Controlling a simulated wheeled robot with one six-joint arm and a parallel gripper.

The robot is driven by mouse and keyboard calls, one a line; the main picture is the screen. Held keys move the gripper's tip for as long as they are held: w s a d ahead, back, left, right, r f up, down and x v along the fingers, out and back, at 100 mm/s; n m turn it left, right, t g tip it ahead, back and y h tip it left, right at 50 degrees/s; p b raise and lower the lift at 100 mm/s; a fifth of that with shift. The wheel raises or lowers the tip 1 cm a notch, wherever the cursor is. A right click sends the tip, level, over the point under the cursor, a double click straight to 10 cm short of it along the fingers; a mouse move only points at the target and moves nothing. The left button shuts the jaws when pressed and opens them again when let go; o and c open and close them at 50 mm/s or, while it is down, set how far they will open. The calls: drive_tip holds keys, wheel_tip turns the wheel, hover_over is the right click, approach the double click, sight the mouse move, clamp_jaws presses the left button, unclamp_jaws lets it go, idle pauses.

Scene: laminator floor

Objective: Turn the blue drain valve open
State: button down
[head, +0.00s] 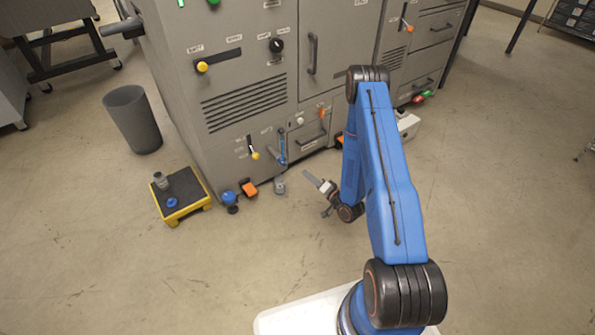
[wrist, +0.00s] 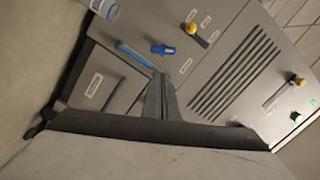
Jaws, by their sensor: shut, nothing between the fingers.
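The blue drain valve has a short blue handle (head: 272,160) low on the front of the grey machine. A blue upright strip (head: 283,146) is just beside it. In the wrist view the blue handle (wrist: 162,49) lies just beyond my fingertips, with the blue strip (wrist: 135,55) to its left. The handle sits across the strip's direction. My gripper (head: 315,180) is shut and empty, in front of the machine and to the right of the valve, apart from it in the head view. My dark fingers (wrist: 161,90) also show in the wrist view, partly screening the panel.
A yellow-knobbed lever (head: 254,155) is left of the valve. A small clear container (head: 279,186) stands below it. An orange item (head: 249,189), a blue item (head: 230,198) and a yellow-edged platform (head: 185,200) are on the floor to the left. Open floor lies in front.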

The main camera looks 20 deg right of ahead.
sight(282, 161)
drive_tip(key=w+d+r+n+g+y, duration=0.1)
drive_tip(key=w+d+r+g+y, duration=0.1)
drive_tip(key=w+d, duration=0.15)
drive_tip(key=w+a+f, duration=0.3)
drive_tip(key=w+a, duration=0.4)
drive_tip(key=shift+w+a+f+n+h, duration=0.2)
drive_tip(key=shift+w+a+n+h, duration=0.05)
drive_tip(key=shift+n+h, duration=0.05)
idle(0.4)
